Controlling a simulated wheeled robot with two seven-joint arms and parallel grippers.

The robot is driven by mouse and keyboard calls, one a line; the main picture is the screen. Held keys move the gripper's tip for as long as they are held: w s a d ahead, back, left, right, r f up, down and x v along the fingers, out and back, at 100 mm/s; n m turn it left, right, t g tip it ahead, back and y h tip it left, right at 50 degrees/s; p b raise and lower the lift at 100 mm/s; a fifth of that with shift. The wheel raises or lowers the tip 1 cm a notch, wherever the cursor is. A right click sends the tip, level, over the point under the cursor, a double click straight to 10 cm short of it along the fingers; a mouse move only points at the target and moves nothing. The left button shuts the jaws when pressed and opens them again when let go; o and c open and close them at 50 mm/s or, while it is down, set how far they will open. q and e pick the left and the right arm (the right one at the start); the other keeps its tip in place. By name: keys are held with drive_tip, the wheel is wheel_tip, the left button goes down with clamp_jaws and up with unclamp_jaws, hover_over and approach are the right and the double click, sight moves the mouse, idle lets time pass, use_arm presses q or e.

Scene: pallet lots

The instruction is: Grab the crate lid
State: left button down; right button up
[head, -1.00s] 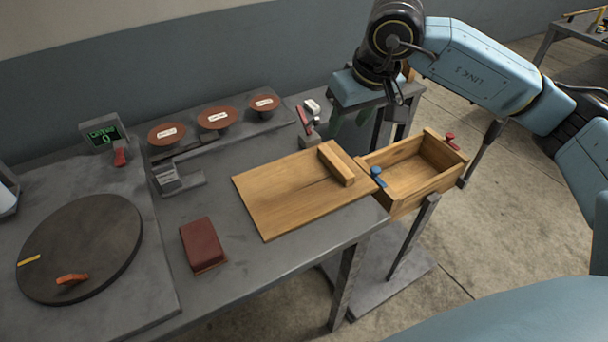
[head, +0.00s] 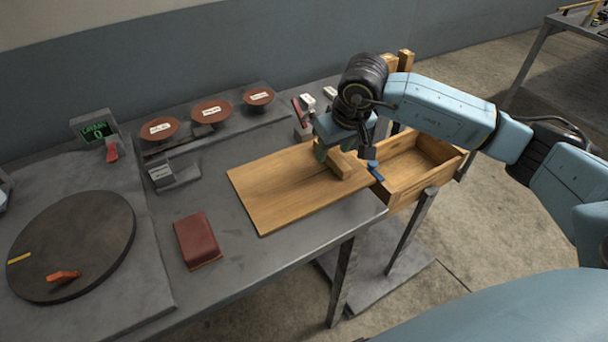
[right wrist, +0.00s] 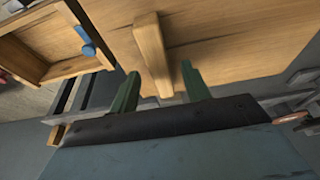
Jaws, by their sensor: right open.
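The crate lid (head: 270,198) is a flat light-wood board with a raised bar handle (head: 343,168) near its right end. It lies on the grey table beside the open wooden crate (head: 400,187). My right gripper (head: 336,158) is over the handle end of the lid and partly hides it. In the right wrist view, its two green fingers (right wrist: 158,80) are apart, with the handle (right wrist: 151,45) showing between them. I cannot tell how far down they reach around it. The lid (right wrist: 215,30) fills the upper part there. My left gripper is not in view.
A blue clamp (head: 375,171) sits at the crate's near left corner. A dark red block (head: 197,240) lies left of the lid. A round dark turntable (head: 70,245) and brown discs (head: 211,110) on a rack stand further left and behind.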

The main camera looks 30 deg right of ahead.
drive_tip(key=shift+w+f, duration=0.1)
drive_tip(key=shift+f, duration=0.3)
drive_tip(key=shift+r, duration=0.1)
clamp_jaws()
